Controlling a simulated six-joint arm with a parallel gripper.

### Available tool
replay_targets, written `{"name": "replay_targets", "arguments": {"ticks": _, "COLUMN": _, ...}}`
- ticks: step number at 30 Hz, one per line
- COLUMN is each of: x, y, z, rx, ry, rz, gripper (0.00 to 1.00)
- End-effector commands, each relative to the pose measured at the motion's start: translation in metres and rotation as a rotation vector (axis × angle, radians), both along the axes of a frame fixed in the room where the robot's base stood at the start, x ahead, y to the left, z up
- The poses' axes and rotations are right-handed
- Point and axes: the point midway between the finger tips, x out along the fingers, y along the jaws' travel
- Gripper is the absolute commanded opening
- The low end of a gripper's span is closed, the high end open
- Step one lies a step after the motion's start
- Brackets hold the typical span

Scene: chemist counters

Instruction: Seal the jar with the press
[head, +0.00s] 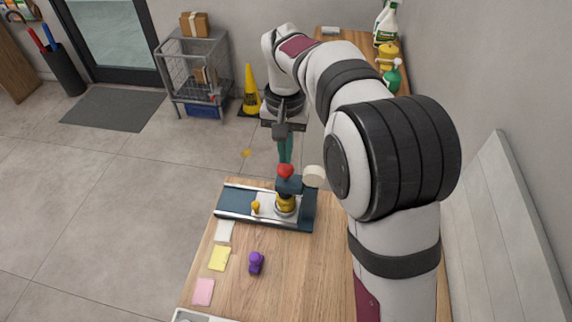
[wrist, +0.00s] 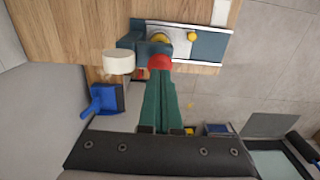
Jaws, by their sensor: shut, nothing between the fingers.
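The press (head: 230,200) is a dark blue bench unit with a light sliding plate. Its upright head (head: 290,185) has a red knob (head: 285,171) on top and a white round piece (head: 314,176) at its side. The jar (head: 286,205), with yellow showing, stands under the head and is partly hidden by it. A small yellow knob (head: 256,207) is on the plate left of the jar. My gripper (head: 285,159) is shut and empty, its green fingers pointing down just above the red knob. In the wrist view the fingertips (wrist: 160,77) meet the red knob (wrist: 160,62); contact cannot be told.
A purple object (head: 256,263) stands on the wooden counter (head: 300,275) in front of the press. White, yellow and pink notes (head: 219,258) lie along its left edge. A second counter with bottles (head: 391,78) is at the back right. A wire cart (head: 195,75) stands on the floor.

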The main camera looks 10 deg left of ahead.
Motion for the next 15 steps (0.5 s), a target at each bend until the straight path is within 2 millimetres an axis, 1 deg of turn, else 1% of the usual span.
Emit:
{"name": "replay_targets", "arguments": {"ticks": 9, "x": 0.0, "y": 0.0, "z": -0.0002, "rx": 0.0, "ry": 0.0, "rz": 0.0, "gripper": 0.0}}
{"name": "replay_targets", "arguments": {"ticks": 15, "x": -0.0002, "y": -0.0001, "z": -0.0057, "rx": -0.001, "ry": 0.001, "rz": 0.0, "gripper": 0.0}}
